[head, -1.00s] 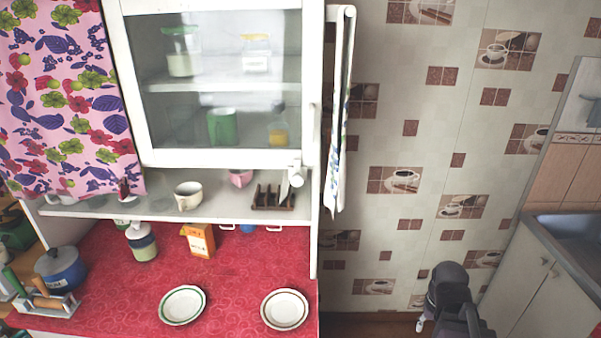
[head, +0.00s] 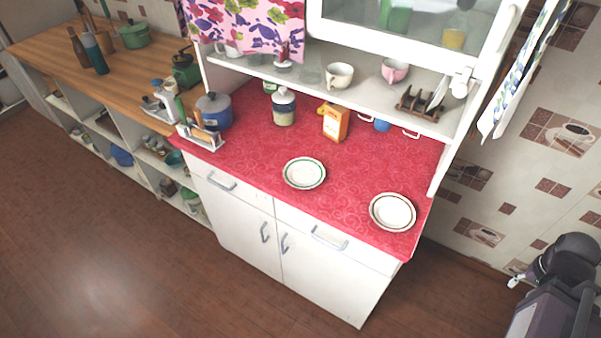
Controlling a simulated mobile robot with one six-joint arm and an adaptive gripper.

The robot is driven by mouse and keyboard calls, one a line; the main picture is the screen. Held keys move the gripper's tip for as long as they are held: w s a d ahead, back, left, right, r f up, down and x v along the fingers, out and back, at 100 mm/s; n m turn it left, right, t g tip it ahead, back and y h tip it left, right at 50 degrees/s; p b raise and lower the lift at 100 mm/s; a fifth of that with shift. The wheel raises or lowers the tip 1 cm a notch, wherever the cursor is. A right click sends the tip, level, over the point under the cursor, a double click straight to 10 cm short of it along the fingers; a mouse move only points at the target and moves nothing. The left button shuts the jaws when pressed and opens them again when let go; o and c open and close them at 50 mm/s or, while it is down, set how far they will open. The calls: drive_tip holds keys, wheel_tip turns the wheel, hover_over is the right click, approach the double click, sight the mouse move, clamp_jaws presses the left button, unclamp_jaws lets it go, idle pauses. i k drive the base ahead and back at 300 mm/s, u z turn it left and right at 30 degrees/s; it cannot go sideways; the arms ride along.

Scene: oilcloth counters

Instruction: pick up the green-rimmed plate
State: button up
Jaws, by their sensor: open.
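The green-rimmed plate (head: 304,173) lies flat on the red oilcloth counter (head: 250,165), near its front edge and left of a second plate. That second plate (head: 393,212) has a dark brownish rim and lies near the counter's right front corner. The two plates are apart. My gripper (head: 516,281) shows small at the lower right, beside my folded arm. It is open, holds nothing that I can see, and is well away from both plates, to the right of the counter.
Behind the plates stand an orange box (head: 335,122), a jar (head: 284,107) and a blue pot (head: 213,111). A shelf (head: 300,75) with cups and a dish rack (head: 420,105) overhangs the counter's back. The wooden floor (head: 130,240) in front is clear.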

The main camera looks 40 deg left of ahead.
sight(302, 173)
drive_tip(key=u, duration=4.8)
drive_tip(key=i, duration=0.1)
drive_tip(key=z, duration=2.9)
drive_tip(key=k, duration=0.95)
drive_tip(key=z, duration=0.2)
drive_tip(key=i, duration=0.65)
drive_tip(key=u, duration=0.05)
